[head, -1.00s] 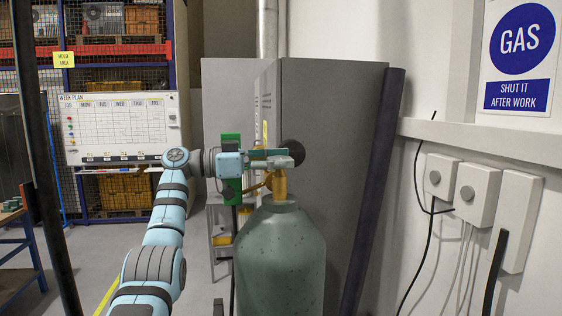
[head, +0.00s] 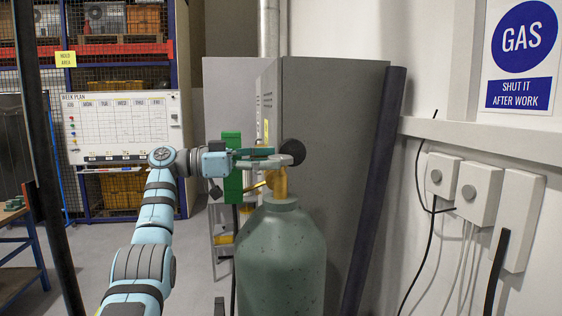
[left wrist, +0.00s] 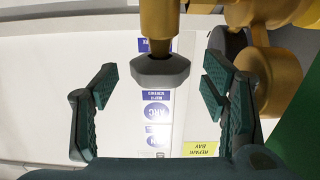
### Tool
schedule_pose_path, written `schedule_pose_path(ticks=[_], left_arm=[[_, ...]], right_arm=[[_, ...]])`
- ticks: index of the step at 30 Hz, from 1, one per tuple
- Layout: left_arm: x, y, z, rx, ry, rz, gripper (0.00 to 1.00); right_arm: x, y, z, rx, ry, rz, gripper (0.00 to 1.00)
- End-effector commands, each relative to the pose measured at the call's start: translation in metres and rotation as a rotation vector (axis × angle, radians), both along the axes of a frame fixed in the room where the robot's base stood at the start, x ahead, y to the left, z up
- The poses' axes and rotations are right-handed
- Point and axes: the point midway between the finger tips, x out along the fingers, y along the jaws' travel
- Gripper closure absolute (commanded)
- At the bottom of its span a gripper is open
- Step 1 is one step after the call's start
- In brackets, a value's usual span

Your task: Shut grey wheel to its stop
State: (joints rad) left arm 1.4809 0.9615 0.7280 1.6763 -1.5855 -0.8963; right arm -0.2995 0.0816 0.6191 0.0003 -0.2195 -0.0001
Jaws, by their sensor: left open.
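The grey wheel (head: 284,160) sits on top of the brass valve (head: 281,182) of a green gas cylinder (head: 280,255). My left gripper (head: 268,155) reaches in from the left at wheel height, close to the wheel. In the left wrist view, the wheel (left wrist: 160,70) is a faceted grey knob on a brass stem. The left gripper's fingers (left wrist: 160,86) are spread on either side of it, with a visible gap on both sides. The gripper is open and holds nothing. The wheel's angle cannot be told. My right gripper is not in view.
A brass fitting (left wrist: 265,60) lies close to one finger in the left wrist view. A green post (head: 232,185) stands behind the gripper. A round black part (head: 292,150) shows behind the wheel. A grey cabinet (head: 335,130) is behind the cylinder. Wall boxes (head: 478,190) are on the right.

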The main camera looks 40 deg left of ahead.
Motion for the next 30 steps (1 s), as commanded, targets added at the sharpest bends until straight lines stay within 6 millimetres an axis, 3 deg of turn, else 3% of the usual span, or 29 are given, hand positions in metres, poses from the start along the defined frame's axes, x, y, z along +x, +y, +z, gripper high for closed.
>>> schedule_pose_path(ticks=[6,10,30], left_arm=[[-0.047,0.038,0.002,-0.003,-0.004,0.002,0.33],[-0.064,0.052,0.002,-0.003,-0.003,0.0,0.33],[-0.069,0.056,0.0,0.001,-0.002,0.0,0.33]], right_arm=[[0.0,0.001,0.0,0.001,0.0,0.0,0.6],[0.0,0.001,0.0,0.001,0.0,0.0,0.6],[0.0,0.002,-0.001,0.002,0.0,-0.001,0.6]])
